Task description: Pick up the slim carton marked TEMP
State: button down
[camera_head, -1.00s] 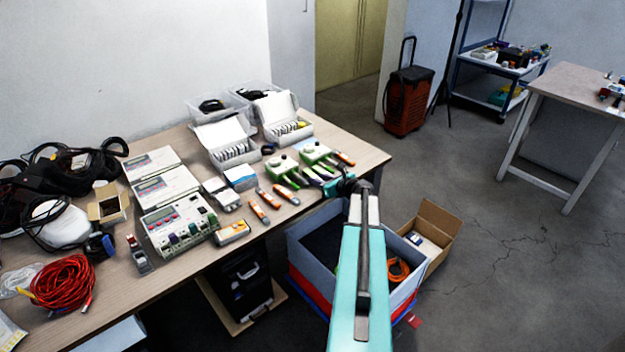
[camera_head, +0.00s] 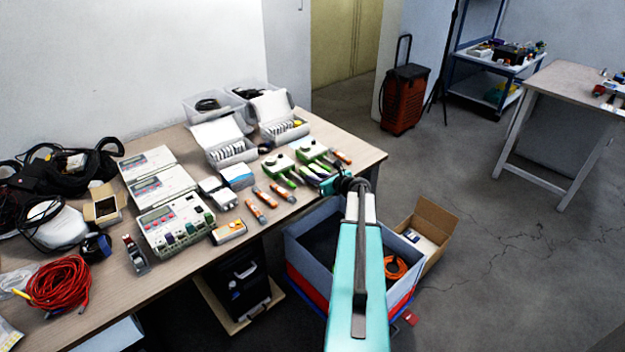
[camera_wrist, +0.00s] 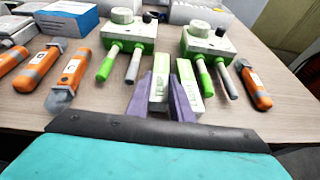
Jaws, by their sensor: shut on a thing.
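The slim carton marked TEMP (camera_wrist: 159,92) is white with a green edge and shows upright in the middle of the wrist view. My gripper (camera_wrist: 164,78) has its purple fingers on either side of it, shut on it. A similar slim white and green carton (camera_wrist: 187,92) stands just right of my right finger; its lettering is too small to read. In the head view my gripper (camera_head: 329,185) is at the table's right front edge, and the cartons there are largely hidden by my arm.
Two green and white instruments with probes (camera_wrist: 125,32) (camera_wrist: 207,42) stand just behind. Orange-handled tools (camera_wrist: 72,75) (camera_wrist: 256,86) lie on both sides. The table (camera_head: 345,150) is crowded to the left. A grey crate (camera_head: 300,250) and an open cardboard box (camera_head: 432,230) stand below on the floor.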

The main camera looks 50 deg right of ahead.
jog(key=shift+r, duration=0.9)
jog(key=shift+s+a+r+b, duration=0.15)
jog(key=shift+r+b, duration=0.2)
jog(key=shift+r, duration=0.5)
jog(key=s+a+r, duration=0.1)
jog(key=s+a, duration=0.6)
jog(key=s, duration=0.4)
jog(key=shift+a+r, duration=0.25)
jog(key=shift+a, duration=0.1)
jog(key=shift+s+p, duration=0.2)
jog(key=shift+p, duration=0.25)
jog(key=s+a+p, duration=0.1)
jog(key=p, duration=0.3)
jog(key=shift+s, duration=0.1)
